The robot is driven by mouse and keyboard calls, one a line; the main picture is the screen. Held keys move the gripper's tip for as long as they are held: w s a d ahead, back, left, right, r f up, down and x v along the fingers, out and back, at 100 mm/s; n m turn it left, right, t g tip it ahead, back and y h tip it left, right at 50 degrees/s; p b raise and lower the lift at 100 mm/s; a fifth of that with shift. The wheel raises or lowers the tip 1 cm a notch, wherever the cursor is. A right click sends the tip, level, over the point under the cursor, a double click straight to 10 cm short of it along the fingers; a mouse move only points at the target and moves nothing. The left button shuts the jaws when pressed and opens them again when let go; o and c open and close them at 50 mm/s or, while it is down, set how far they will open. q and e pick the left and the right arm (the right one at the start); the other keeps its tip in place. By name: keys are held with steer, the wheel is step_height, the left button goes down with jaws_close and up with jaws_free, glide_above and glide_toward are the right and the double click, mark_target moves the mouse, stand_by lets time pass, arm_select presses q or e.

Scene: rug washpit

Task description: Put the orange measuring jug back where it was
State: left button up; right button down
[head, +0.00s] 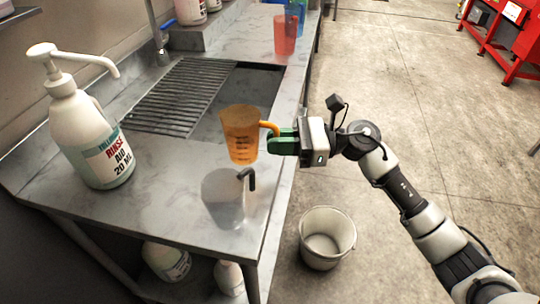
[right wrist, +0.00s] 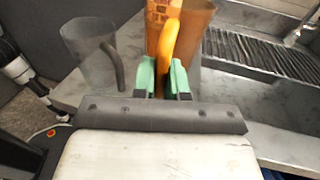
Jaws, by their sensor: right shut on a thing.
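The orange measuring jug (head: 241,135) is translucent with dark markings, and it stands upright at the steel counter's right side, near the drain recess. My right gripper (head: 270,142) comes from the right and is shut on its orange handle. In the right wrist view the green fingers (right wrist: 165,80) close around the handle of the jug (right wrist: 190,28). I cannot tell whether the jug's base touches the counter. A grey clear jug (head: 222,200) with a dark handle stands just in front of it; it also shows in the wrist view (right wrist: 90,55). My left gripper is not in view.
A large rinse aid pump bottle (head: 95,140) stands on the counter (head: 160,215) at left. A slatted drain (head: 180,95) lies behind the jugs. Red (head: 285,35) and blue (head: 297,12) jugs stand at the far end. A bucket (head: 327,238) is on the floor.

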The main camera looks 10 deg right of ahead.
steer(key=shift+s+a+f, duration=0.4)
steer(key=shift+a, duration=0.3)
step_height(320, 180, down, 4)
steer(key=shift+f+p, duration=0.1)
steer(key=shift+p, duration=0.25)
steer(key=shift+f+b, duration=0.15)
steer(key=shift+b, duration=0.15)
steer(key=c, duration=1.2)
jaws_free()
steer(key=shift+o, duration=0.2)
